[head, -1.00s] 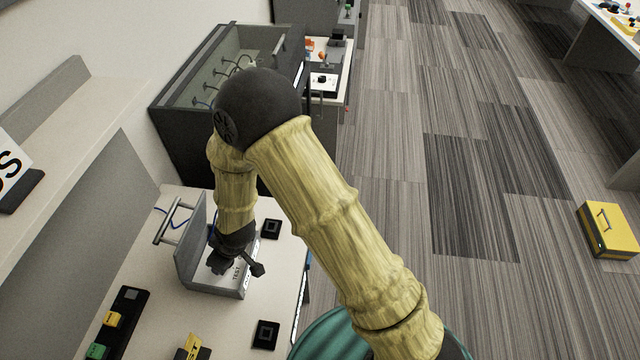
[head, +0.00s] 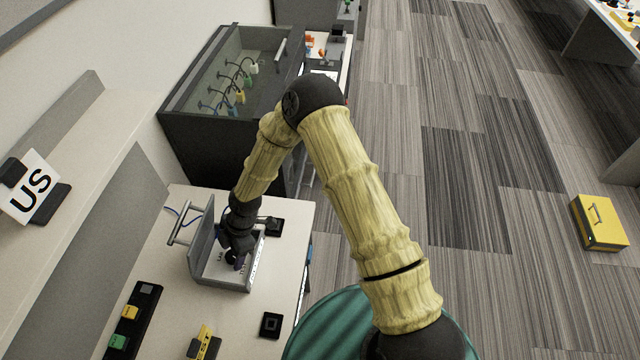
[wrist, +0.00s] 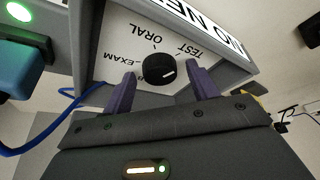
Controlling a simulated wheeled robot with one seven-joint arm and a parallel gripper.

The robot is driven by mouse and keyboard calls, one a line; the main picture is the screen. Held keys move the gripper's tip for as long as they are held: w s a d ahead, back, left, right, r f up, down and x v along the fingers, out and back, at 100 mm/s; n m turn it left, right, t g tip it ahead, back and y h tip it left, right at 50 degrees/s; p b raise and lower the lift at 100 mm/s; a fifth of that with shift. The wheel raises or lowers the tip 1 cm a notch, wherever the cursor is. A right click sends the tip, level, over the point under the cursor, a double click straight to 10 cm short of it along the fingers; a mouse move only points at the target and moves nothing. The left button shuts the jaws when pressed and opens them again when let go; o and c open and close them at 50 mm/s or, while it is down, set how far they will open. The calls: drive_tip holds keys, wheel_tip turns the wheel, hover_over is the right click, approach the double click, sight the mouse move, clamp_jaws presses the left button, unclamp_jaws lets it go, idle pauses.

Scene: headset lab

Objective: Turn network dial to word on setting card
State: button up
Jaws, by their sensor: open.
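The network box (head: 225,284) stands on the bench in the head view, its back panel raised. In the wrist view its black round dial (wrist: 157,66) sits on a white face with the words EXAM, ORAL and TEST around it. A white mark on the dial points right, below TEST; any word there is hidden. My gripper (wrist: 162,76) is open, with one purple finger on each side of the dial; I cannot tell if they touch it. In the head view my gripper (head: 238,262) is over the box.
A blue plug (wrist: 22,68) with a cable and a lit green lamp (wrist: 18,11) are beside the dial face. Black square pads (head: 271,325) and a black strip with coloured blocks (head: 131,312) lie on the bench. A glass-topped cabinet (head: 190,130) stands behind.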

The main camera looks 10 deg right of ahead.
drive_tip(key=shift+r+n+g+p, duration=0.1)
drive_tip(key=shift+n+g+p, duration=0.3)
drive_tip(key=shift+n, duration=0.3)
drive_tip(key=a+b+v, duration=0.1)
drive_tip(key=b+v, duration=0.2)
drive_tip(key=v, duration=1.4)
drive_tip(key=s+d+r+m+t+h+p, duration=0.1)
drive_tip(key=d+r+m, duration=0.2)
drive_tip(key=d+m, duration=0.4)
drive_tip(key=s+d+r+m+t+h+p, duration=0.1)
drive_tip(key=s+d+r+m+t+h, duration=0.1)
drive_tip(key=d+r+m, duration=0.2)
drive_tip(key=shift+s+d+m, duration=0.2)
drive_tip(key=shift+d+m, duration=1.5)
drive_tip(key=shift+d, duration=2.2)
drive_tip(key=s+d+r+m, duration=0.1)
drive_tip(key=s+d+m, duration=0.1)
drive_tip(key=d+m, duration=0.1)
drive_tip(key=s+d+r+m+t, duration=0.1)
drive_tip(key=d+r+m, duration=0.1)
drive_tip(key=d+m, duration=0.1)
drive_tip(key=s+d+r+m+t+h, duration=0.1)
drive_tip(key=s+d+m, duration=0.1)
drive_tip(key=d+m, duration=0.1)
drive_tip(key=shift+s+r+m, duration=0.3)
drive_tip(key=shift+m, duration=0.3)
